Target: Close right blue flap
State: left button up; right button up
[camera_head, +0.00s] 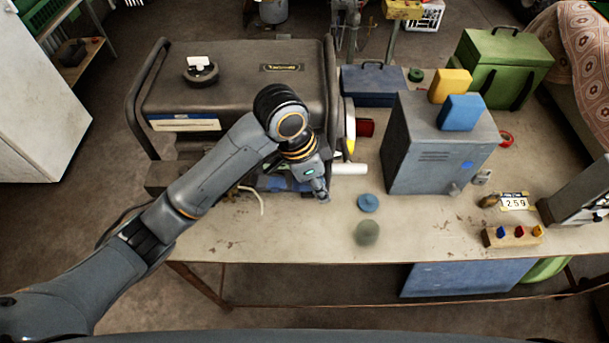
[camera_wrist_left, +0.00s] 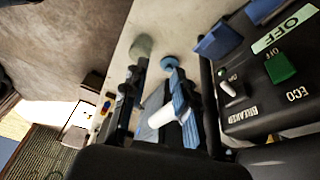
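The dark generator (camera_head: 235,95) stands on the table, and its low front panel shows blue parts (camera_head: 275,183) beside my left gripper (camera_head: 321,192). In the left wrist view, two blue flaps stick out along the edge of the black switch panel (camera_wrist_left: 262,105). One flap (camera_wrist_left: 216,42) is nearer the gripper and the other (camera_wrist_left: 264,9) is farther along. My left gripper (camera_wrist_left: 155,80) points down beside the panel, with its fingers apart and no flap between them. In the head view, my arm and gripper hide part of the panel. The right gripper is out of view.
A white cylinder (camera_head: 349,169), a blue disc (camera_head: 368,202) and a greenish round object (camera_head: 366,233) lie right of the gripper. A grey metal box (camera_head: 425,150) stands farther right. The table front (camera_head: 290,240) is mostly clear.

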aim_at(304, 185)
pick_arm(q)
jog(key=w+a+r+m+y, duration=0.3)
jog(key=w+r, duration=0.2)
jog(key=r, duration=0.3)
jog(key=f+p, duration=0.1)
jog(key=f, duration=0.3)
jog(key=f+p, duration=0.1)
jog(key=f, duration=0.3)
jog(key=f+p, duration=0.2)
jog(key=f, duration=0.2)
jog(key=shift+s+f, duration=0.2)
jog(key=shift+s, duration=0.05)
jog(key=shift+f, duration=0.65)
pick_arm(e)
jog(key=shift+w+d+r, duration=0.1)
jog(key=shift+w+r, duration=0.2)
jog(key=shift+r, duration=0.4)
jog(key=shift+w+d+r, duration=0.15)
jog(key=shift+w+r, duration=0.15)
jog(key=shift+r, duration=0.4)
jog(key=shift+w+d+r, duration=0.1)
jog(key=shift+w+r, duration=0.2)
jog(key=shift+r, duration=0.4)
